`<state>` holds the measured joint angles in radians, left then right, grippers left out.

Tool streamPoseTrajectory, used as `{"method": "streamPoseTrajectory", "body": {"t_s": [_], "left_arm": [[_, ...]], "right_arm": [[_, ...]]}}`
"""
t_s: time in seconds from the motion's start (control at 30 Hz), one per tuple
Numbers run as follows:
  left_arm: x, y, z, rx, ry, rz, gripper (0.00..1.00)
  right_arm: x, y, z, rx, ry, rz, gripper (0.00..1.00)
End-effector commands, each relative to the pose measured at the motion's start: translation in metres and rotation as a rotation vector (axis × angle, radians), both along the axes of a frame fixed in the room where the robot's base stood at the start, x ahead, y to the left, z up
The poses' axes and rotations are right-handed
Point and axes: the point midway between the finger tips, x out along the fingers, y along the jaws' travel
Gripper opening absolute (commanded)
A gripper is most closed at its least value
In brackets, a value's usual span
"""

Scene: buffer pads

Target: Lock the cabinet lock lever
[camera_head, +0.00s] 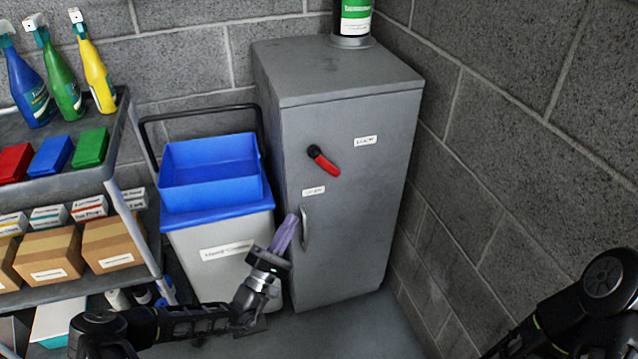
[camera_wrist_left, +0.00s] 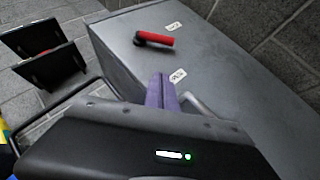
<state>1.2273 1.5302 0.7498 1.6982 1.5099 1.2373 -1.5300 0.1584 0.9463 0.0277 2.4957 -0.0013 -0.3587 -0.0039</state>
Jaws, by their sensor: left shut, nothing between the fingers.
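The grey cabinet (camera_head: 350,240) stands in the corner with its door shut. Its red lock lever (camera_head: 326,165) has a black pivot and slants down to the right in the head view, between two small white labels. The lever (camera_wrist_left: 157,39) also shows in the left wrist view, ahead of the fingertips. A metal door handle (camera_head: 305,228) sits on the door's left side, below the lever. My left gripper (camera_head: 289,219) has purple fingers, shut and empty, just left of the handle and below the lever. The fingers (camera_wrist_left: 161,78) do not touch the lever. My right gripper is out of view; only my right arm shows.
A grey bin cart with a blue tray (camera_head: 212,175) stands left of the cabinet. A shelf cart (camera_head: 125,180) with spray bottles, coloured packs and cardboard boxes is further left. Block walls close the back and right.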

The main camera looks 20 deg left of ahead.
Motion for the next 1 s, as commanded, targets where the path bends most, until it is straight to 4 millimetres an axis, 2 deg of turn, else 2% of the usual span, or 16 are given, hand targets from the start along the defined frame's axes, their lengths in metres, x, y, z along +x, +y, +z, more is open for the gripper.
{"method": "streamPoseTrajectory", "body": {"t_s": [0.27,0.47,0.77,1.0], "left_arm": [[0.01,-0.003,0.006,-0.001,0.001,-0.002,0.0],[0.034,-0.011,0.021,-0.001,-0.002,-0.002,0.0],[0.083,-0.026,0.053,-0.001,-0.001,-0.002,0.0],[0.09,-0.05,0.073,-0.002,0.001,-0.002,0.0]], "right_arm": [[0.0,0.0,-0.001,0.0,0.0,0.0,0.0],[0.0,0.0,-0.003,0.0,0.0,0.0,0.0],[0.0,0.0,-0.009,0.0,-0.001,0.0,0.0],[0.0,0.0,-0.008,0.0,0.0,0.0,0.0]]}}
